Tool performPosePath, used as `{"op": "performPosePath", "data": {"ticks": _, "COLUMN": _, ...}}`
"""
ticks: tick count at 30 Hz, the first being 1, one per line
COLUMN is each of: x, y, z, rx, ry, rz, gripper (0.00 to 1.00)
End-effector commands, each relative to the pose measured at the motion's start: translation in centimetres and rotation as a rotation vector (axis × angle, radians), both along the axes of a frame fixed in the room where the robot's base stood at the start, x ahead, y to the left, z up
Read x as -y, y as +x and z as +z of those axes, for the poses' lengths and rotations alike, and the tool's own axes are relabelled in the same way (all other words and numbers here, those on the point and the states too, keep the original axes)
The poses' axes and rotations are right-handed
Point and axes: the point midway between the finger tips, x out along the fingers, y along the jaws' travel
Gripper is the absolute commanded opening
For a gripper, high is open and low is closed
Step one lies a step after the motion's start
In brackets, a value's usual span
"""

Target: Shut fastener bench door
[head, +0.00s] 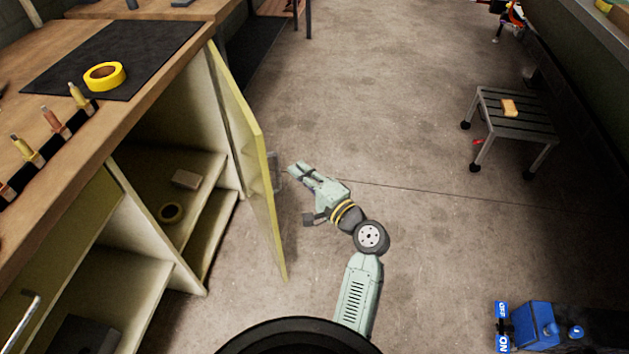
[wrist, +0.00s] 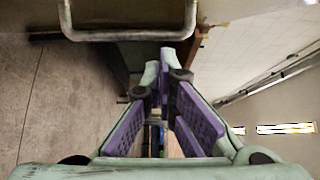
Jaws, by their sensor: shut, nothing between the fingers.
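The fastener bench (head: 150,160) stands at the left in the head view. Its yellow-edged door (head: 256,150) is swung open and sticks out into the aisle. A grey handle (head: 276,172) is on the door's outer face. My gripper (head: 292,168) is just right of the handle, with its fingertips close to it. In the wrist view my gripper (wrist: 165,62) has its fingertips together with nothing between them. A metal bar handle (wrist: 130,34) crosses the top of that view, beyond the fingertips. I cannot tell whether the fingers touch it.
A black mat with yellow tape (head: 105,76) is on the bench top. A grey step stool (head: 515,115) stands at the right. The floor (head: 400,100) between is clear.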

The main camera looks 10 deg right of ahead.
Motion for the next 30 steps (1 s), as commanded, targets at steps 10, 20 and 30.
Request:
{"op": "performPosePath", "data": {"ticks": 10, "x": -3.8, "y": -0.9, "z": 0.0, "rx": -0.001, "ry": -0.003, "rz": 0.001, "gripper": 0.0}}
{"op": "performPosePath", "data": {"ticks": 20, "x": -4.0, "y": -1.0, "z": 0.0, "rx": 0.001, "ry": -0.002, "rz": 0.0, "gripper": 0.0}}
{"op": "performPosePath", "data": {"ticks": 30, "x": -4.6, "y": -0.6, "z": 0.1, "rx": 0.001, "ry": -0.001, "rz": -0.009, "gripper": 0.0}}
